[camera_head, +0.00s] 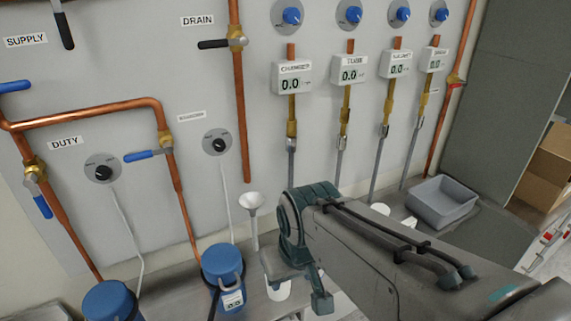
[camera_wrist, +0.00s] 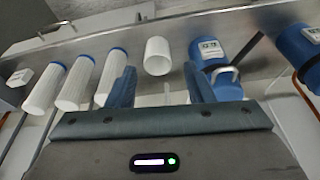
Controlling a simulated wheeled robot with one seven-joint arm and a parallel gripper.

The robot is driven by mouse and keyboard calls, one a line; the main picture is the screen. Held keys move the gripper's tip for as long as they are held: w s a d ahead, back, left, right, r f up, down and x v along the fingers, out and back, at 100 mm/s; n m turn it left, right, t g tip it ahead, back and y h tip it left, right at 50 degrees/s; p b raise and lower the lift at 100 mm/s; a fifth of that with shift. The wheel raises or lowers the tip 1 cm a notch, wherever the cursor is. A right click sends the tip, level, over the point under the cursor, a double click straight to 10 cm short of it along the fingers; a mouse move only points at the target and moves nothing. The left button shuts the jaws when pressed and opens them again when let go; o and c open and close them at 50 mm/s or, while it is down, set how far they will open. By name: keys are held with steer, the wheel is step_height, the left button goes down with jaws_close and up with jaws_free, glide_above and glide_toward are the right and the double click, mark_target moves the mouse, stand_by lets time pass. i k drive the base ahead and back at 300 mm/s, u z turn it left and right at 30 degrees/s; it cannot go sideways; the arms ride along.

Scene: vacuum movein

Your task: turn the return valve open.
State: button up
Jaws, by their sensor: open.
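No label that I can read says return, so I cannot tell which valve is the return valve. Wall valves in the head view include a blue lever (camera_head: 142,155) lying across its copper pipe, and a blue lever (camera_head: 42,206) pointing down at the left. A black drain lever (camera_head: 212,44) lies across its pipe, and a red-handled valve (camera_head: 456,84) is at the far right. My gripper (camera_head: 298,284) is low over the bench, apart from all these valves. In the wrist view my gripper (camera_wrist: 161,88) is open and empty, fingers spread, pointing toward a white cup (camera_wrist: 157,56).
Blue canisters (camera_head: 222,266) stand on the metal bench (camera_head: 175,299), with a white funnel (camera_head: 250,203) nearby. A grey bin (camera_head: 442,203) is at the right. White cylinders (camera_wrist: 78,82) line the bench in the wrist view. Gauges and dials fill the wall.

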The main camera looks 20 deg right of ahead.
mark_target(462, 83)
steer(key=z, duration=1.8)
steer(key=i, duration=0.1)
steer(key=z, duration=0.3)
